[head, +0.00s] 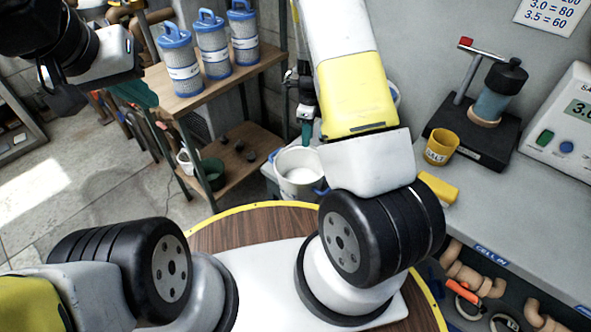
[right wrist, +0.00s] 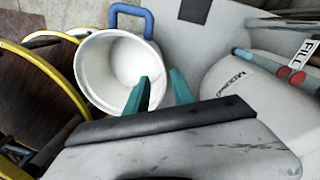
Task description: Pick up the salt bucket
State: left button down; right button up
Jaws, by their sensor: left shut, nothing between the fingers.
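The salt bucket (head: 299,176) is a white round pail with a blue handle, beside the grey counter and beyond my wood-topped base. White contents show in it. In the right wrist view the salt bucket (right wrist: 92,72) is upright, with its blue handle raised at the far side. My right gripper (head: 306,134) is at the bucket's far rim in the head view. In the right wrist view its teal fingers (right wrist: 160,88) are apart, one over the bucket's opening and one outside the rim; contact cannot be told. My left gripper (head: 138,95) is shut and empty at upper left, away from the bucket.
A wooden shelf unit (head: 262,66) at left holds several blue-capped filter cartridges; a green pail (head: 211,173) stands on its lower shelf. The counter (head: 530,215) at right carries a yellow cup (head: 441,147), a yellow block (head: 438,188) and a tester. Open floor lies at far left.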

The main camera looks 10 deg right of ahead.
aim_at(306, 149)
notch_tip(306, 149, down, 8)
jog(key=shift+s+a+r, duration=0.15)
jog(key=shift+r, duration=0.1)
grip_shut()
dwell(1.5)
